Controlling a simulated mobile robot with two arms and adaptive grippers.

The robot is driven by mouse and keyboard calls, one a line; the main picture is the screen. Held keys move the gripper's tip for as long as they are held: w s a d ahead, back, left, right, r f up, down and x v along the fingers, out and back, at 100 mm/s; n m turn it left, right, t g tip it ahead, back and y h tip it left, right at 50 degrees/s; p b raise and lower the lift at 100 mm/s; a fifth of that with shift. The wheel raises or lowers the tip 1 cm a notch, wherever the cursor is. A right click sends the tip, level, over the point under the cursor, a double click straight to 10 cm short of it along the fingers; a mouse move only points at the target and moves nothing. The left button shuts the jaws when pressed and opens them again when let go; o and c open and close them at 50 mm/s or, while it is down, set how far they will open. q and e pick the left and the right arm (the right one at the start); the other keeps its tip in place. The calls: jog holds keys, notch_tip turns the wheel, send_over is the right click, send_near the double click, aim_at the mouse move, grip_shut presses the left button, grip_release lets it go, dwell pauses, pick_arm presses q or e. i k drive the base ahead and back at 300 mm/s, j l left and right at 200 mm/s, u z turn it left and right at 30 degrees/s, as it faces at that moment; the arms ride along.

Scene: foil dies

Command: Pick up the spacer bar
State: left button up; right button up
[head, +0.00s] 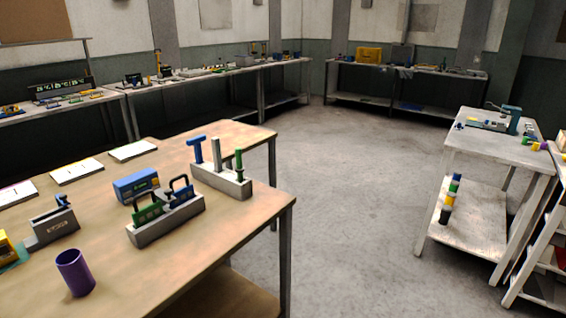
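Nothing in the head view can be told for certain as the spacer bar. A plain light grey upright bar (216,155) stands in a grey block holder (235,190) at the back right of the wooden table. In the same holder, a blue T-shaped tool (197,148) stands on its left and a green upright tool (239,163) on its right. The lower ends of these pieces are hidden in the holder. Neither of my grippers is in view.
On the wooden table (215,262) are a grey rack (165,229) with green and blue handled pieces, a blue box (136,185), a purple cup (75,273) and white sheets (77,171). Open concrete floor (345,190) lies right of it, before a white workbench (490,150).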

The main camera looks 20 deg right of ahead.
aim_at(215, 142)
jog(key=z, duration=0.15)
jog(key=i+l, duration=0.7)
